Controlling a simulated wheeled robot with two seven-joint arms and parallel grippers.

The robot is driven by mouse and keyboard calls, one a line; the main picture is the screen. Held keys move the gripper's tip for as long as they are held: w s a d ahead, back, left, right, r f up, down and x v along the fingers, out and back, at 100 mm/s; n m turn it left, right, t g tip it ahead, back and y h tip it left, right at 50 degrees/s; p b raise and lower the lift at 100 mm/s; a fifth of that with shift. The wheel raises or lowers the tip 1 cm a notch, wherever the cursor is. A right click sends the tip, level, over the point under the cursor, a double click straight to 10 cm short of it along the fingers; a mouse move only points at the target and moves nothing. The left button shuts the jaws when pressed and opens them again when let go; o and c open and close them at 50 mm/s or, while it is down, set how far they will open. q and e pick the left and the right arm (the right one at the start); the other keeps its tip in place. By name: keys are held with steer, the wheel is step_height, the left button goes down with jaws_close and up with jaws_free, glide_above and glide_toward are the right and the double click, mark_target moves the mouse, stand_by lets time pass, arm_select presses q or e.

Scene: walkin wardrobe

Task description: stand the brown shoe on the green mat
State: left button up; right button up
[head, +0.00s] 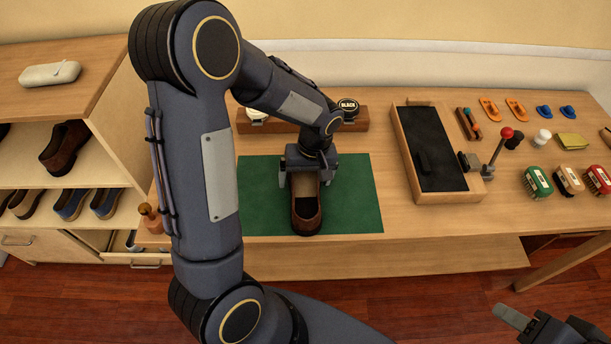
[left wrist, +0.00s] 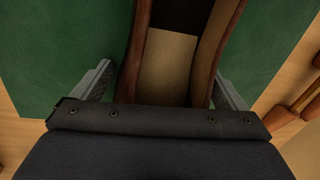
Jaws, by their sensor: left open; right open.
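The brown shoe (head: 307,215) stands upright on the green mat (head: 353,195), its opening facing up and one end near the mat's front edge. My left gripper (head: 302,180) is open over the far part of the shoe, its fingers to either side. In the left wrist view, the shoe (left wrist: 208,50) lies between the two spread fingers of the left gripper (left wrist: 165,85), with the green mat (left wrist: 50,50) around it. I cannot tell whether the fingers touch the shoe. My right gripper (head: 515,322) is at the lower right, away from the table, open and only partly in view.
A black-lined tray (head: 398,130) and a red-knobbed lever (head: 500,145) stand right of the mat. Several brushes (head: 568,180) lie further right. A wooden rack with tins (head: 285,125) stands behind the mat. A shoe shelf (head: 100,150) is at the left.

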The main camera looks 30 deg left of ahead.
arm_select(q)
steer(key=shift+w+d+r, duration=0.2)
steer(key=shift+r, duration=0.15)
steer(key=r, duration=0.7)
steer(key=d+r, duration=0.1)
steer(key=r, duration=0.3)
steer(key=shift+w+r, duration=0.1)
steer(key=shift+w, duration=0.25)
steer(key=s+d+r+m+t+h, duration=0.1)
steer(key=s+r+m+t+h, duration=0.1)
steer(key=s, duration=0.7)
steer(key=s+d+r+m+t+h, duration=0.2)
steer(key=s+m+t+h, duration=0.1)
steer(key=s, duration=0.6)
steer(key=shift+m+t, duration=0.6)
steer(key=shift+t, duration=0.2)
